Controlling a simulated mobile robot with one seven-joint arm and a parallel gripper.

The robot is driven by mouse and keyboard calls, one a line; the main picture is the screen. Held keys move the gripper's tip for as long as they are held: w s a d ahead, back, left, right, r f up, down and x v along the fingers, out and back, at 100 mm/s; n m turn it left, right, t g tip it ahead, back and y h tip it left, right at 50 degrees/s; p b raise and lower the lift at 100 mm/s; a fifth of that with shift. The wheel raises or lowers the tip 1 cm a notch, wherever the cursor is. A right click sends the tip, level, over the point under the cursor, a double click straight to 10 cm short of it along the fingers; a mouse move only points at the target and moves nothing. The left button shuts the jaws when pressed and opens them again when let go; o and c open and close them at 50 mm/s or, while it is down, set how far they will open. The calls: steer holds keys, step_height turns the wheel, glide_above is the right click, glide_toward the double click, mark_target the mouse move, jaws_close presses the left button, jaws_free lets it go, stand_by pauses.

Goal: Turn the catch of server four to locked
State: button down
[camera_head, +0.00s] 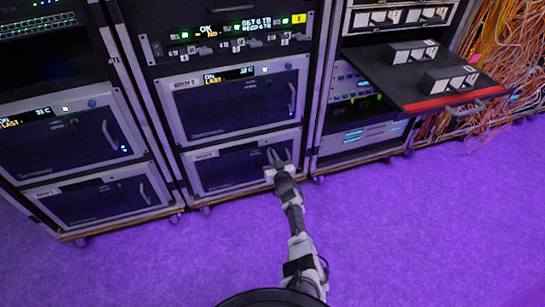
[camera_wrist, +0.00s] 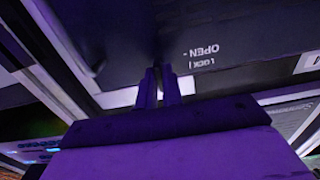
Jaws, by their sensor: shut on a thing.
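The lower server (camera_head: 232,170) in the middle rack has a dark front and a light frame. My gripper (camera_head: 273,160) is at the right part of that front. In the wrist view my gripper (camera_wrist: 158,86) has its two fingers close together against the panel, shut on what seems to be the catch. The catch itself is hidden between the fingers, so its angle cannot be told. Next to the fingers, an upside-down OPEN and LOCK marking (camera_wrist: 204,57) shows on the panel. A white label (camera_wrist: 308,62) at the right edge carries what looks like a 4.
Another server (camera_head: 235,103) sits directly above, with a handle (camera_head: 291,98). A black shelf (camera_head: 425,75) with a red edge juts out from the right rack. Loose orange cables (camera_head: 500,60) hang at the far right. The purple floor (camera_head: 400,230) in front is clear.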

steer(key=shift+w+r, duration=0.1)
steer(key=shift+r, duration=0.05)
steer(key=c, duration=1.6)
jaws_free()
steer(key=shift+o, duration=0.2)
steer(key=p+v, duration=1.1)
steer(key=v, duration=0.3)
